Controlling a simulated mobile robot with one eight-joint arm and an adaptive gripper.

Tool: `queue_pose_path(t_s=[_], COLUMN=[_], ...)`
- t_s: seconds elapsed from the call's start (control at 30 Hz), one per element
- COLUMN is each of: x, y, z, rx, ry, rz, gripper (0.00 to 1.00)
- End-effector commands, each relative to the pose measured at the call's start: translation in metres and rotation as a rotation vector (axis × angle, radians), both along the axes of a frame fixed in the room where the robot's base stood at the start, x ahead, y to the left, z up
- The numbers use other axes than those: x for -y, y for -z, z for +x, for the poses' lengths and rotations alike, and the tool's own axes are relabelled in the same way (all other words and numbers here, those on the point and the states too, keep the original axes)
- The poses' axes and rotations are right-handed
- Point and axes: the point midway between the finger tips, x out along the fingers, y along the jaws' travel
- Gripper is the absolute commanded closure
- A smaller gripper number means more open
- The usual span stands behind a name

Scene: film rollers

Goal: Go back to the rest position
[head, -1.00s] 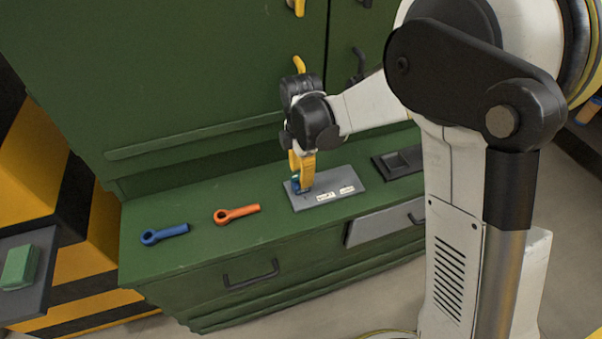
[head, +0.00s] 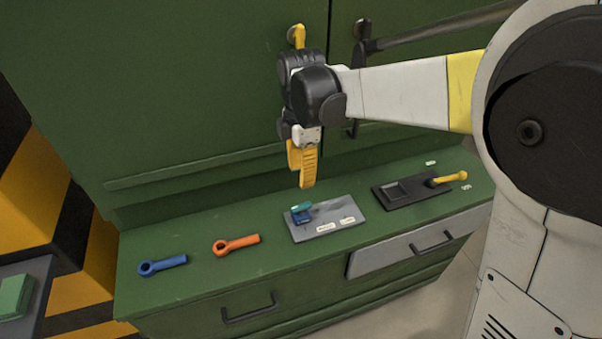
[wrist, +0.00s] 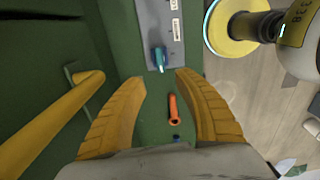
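My gripper (head: 302,170) hangs above the green bench, fingers down, clear of everything below. In the wrist view its two yellow fingers (wrist: 160,112) stand wide apart with nothing between them. Below it, a small teal and blue piece (head: 301,212) sits on the left end of a grey labelled plate (head: 345,212). That piece also shows in the wrist view (wrist: 158,58), apart from the fingers.
The green bench (head: 200,290) holds a blue wrench-like tool (head: 162,264), an orange one (head: 236,244) and a dark tray (head: 405,205) with a yellow-handled item (head: 449,178). A green block (head: 14,296) lies at far left.

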Motion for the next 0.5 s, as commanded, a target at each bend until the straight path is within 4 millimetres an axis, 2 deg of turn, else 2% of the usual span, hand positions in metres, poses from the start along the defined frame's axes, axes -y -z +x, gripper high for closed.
queue_pose_path(t_s=[0.27, 0.37, 0.5], x=[0.003, 0.016, 0.050], y=[-0.003, -0.014, -0.040], z=[-0.002, -0.012, -0.041], rx=[0.008, 0.042, 0.134], ry=[0.025, 0.133, 0.446], rz=[0.003, 0.014, 0.064], gripper=[0.62, 0.62, 0.62])
